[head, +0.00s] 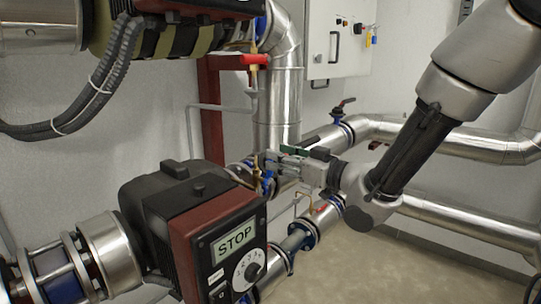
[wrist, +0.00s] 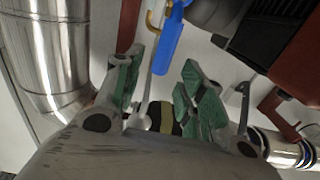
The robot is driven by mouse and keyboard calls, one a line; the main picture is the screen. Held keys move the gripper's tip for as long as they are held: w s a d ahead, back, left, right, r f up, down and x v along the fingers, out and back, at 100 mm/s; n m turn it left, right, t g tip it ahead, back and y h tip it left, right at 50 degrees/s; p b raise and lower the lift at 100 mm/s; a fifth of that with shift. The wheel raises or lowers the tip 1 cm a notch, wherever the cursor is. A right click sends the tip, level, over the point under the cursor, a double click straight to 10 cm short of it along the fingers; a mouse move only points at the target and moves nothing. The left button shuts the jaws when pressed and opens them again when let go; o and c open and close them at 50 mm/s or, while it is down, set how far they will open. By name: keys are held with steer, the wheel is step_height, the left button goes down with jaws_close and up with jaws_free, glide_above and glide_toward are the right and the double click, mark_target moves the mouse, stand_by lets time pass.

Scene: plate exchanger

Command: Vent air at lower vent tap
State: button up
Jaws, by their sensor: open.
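A small brass tap with a blue lever (wrist: 168,45) shows in the wrist view, the lever hanging lengthwise just beyond the gap between my fingers. In the head view a small brass fitting (head: 240,177) sits left of my gripper, behind the pump's control box; it is partly hidden. My gripper (head: 276,160) is open, its green-padded fingers pointing left toward the pipework. In the wrist view the open fingers (wrist: 160,88) stand apart with nothing held between them. I cannot tell whether a finger touches the lever.
A pump with a dark red control box reading STOP (head: 235,238) stands close at front left. Silver pipes (head: 283,90) run above and around my gripper. A white cabinet (head: 335,40) hangs on the back wall. Floor (head: 440,245) is clear at right.

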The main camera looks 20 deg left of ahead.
steer(key=shift+x, duration=2)
jaws_close()
